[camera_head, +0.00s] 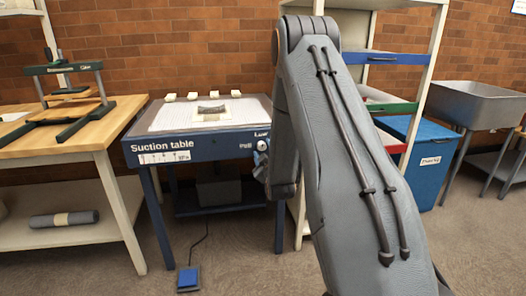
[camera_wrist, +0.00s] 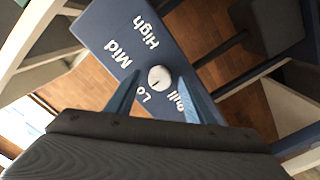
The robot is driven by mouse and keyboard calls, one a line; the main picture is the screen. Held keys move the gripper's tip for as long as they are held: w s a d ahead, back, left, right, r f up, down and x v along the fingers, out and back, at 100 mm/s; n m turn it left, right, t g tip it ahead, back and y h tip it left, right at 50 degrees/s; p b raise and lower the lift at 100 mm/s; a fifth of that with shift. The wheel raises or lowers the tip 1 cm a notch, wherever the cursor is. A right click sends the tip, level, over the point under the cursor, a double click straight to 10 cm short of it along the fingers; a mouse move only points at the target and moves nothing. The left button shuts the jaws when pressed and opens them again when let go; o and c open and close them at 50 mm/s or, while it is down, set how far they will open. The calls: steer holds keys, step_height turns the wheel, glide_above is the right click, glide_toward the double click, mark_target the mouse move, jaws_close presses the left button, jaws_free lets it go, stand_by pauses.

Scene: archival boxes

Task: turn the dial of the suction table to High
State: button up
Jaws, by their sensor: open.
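The suction table (camera_head: 200,148) stands in the middle of the head view, dark blue with a pale perforated top. Its dial is a round whitish knob (camera_wrist: 159,78) on the blue front panel (camera_wrist: 125,40) in the wrist view. White words High, Mid, Lo and a partly covered one run around it. A small dark mark shows on the knob; its exact setting is too small to tell. My gripper (camera_wrist: 161,84) is open, one finger on each side of the knob. Whether they touch it is unclear.
Small pale blocks and a sheet with a grey piece (camera_head: 211,109) lie on the tabletop. A wooden bench with a press (camera_head: 70,95) is at left. A shelf (camera_head: 430,60), a blue bin (camera_head: 425,150) and a grey sink (camera_head: 475,105) are at right. A blue pedal (camera_head: 188,278) lies on the floor.

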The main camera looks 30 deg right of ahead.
steer(key=shift+w+d, duration=0.1)
steer(key=shift+w, duration=0.2)
steer(key=c, duration=1)
steer(key=shift+c, duration=0.2)
